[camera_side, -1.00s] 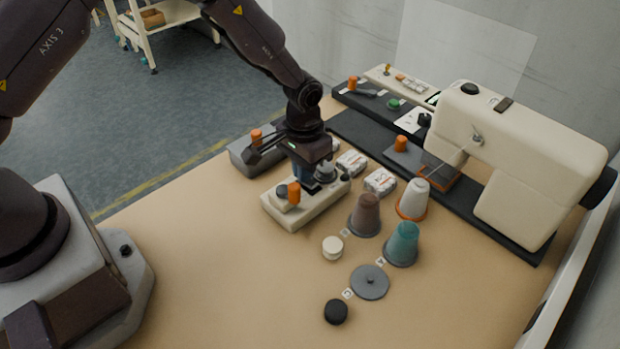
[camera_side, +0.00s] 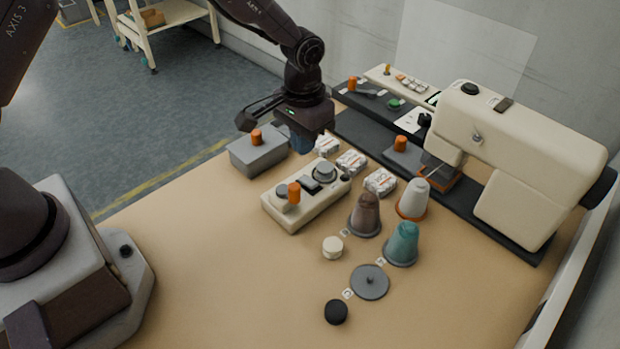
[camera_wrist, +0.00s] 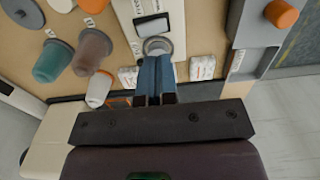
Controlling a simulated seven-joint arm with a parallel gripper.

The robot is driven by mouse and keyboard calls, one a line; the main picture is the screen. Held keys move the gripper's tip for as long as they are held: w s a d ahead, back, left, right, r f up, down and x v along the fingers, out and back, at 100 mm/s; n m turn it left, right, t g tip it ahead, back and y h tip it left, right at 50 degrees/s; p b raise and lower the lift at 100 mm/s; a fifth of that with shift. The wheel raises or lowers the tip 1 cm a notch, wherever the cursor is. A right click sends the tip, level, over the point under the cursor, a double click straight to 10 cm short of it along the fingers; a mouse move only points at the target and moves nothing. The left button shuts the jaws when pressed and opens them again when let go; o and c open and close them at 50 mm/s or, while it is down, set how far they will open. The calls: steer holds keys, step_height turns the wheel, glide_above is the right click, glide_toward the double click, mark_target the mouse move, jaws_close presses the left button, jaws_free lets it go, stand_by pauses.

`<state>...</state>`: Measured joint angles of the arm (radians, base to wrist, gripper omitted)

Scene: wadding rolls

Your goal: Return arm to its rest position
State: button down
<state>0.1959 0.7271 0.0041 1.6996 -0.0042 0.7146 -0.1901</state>
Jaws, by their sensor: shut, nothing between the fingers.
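My gripper (camera_side: 301,146) is in the air over the back part of the table, beyond the cream control box. Its blue fingers show in the wrist view (camera_wrist: 155,75), side by side and closed with nothing held between them. The gripper points down. In the side view the fingertips are partly lost against the things behind and below them.
A cream box (camera_side: 307,203) with an orange knob and a grey box (camera_side: 258,154) with an orange knob stand below. White wrapped packs (camera_side: 380,182), thread cones (camera_side: 404,243) and a sewing machine (camera_side: 520,150) are to the right.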

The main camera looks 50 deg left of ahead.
steer(key=s+a+r+t, duration=0.2)
steer(key=s+a+r, duration=0.2)
steer(key=s+r, duration=0.7)
steer(key=s+a+r+t, duration=0.3)
steer(key=s+a+r, duration=0.1)
steer(key=s+r, duration=0.8)
steer(key=shift+s+a+r+t, duration=0.15)
steer(key=shift+a+r+t, duration=0.05)
steer(key=shift+r+t, duration=0.1)
